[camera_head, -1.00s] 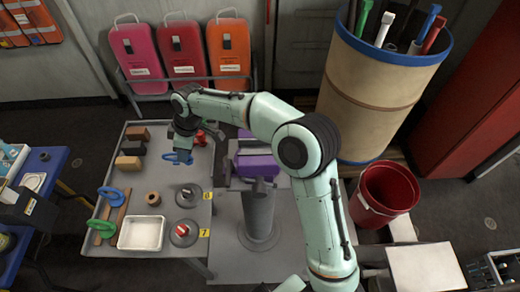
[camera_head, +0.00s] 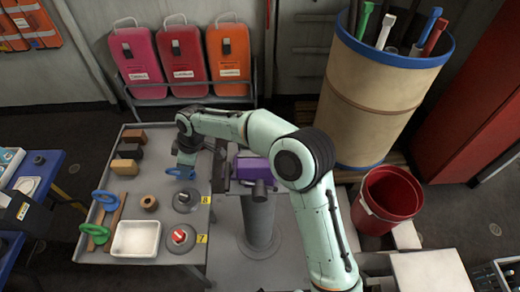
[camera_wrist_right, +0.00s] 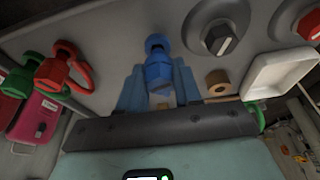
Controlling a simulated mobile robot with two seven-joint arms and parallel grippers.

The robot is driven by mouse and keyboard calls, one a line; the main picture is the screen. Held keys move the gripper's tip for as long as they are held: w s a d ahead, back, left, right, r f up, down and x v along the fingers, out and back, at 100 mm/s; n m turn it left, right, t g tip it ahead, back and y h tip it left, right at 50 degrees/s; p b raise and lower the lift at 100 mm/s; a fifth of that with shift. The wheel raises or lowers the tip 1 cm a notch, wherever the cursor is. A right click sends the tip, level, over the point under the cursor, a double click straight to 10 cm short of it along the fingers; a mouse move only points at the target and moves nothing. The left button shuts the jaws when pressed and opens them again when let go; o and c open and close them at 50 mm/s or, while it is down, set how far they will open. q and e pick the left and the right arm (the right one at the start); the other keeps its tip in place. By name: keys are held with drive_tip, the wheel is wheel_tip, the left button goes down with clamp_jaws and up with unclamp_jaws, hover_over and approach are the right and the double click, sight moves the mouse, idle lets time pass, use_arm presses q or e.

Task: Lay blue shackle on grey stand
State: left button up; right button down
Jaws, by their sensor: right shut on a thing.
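The blue shackle (camera_head: 180,173) is in my right gripper (camera_head: 184,165), above the grey table. In the right wrist view the shackle (camera_wrist_right: 158,66) sits between the two blue-lit fingers (camera_wrist_right: 158,92), its pin end toward the far side. A round grey stand with a grey knob (camera_head: 186,204) is just in front of the gripper by a yellow label. It also shows in the wrist view (camera_wrist_right: 228,20), right of the shackle and apart from it. A second round stand with a red knob (camera_head: 180,240) is nearer me. My left gripper is not in view.
A white tray (camera_head: 136,252), a wooden ring (camera_head: 149,203) and blue (camera_head: 105,198) and green (camera_head: 97,233) loops lie on the table's left part. A purple vise (camera_head: 252,168) stands right of the table.

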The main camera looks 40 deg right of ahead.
drive_tip(key=shift+f, duration=0.15)
drive_tip(key=shift+f+b, duration=0.35)
drive_tip(key=shift+f, duration=0.25)
drive_tip(key=shift+f, duration=0.1)
drive_tip(key=c, duration=0.7)
unclamp_jaws()
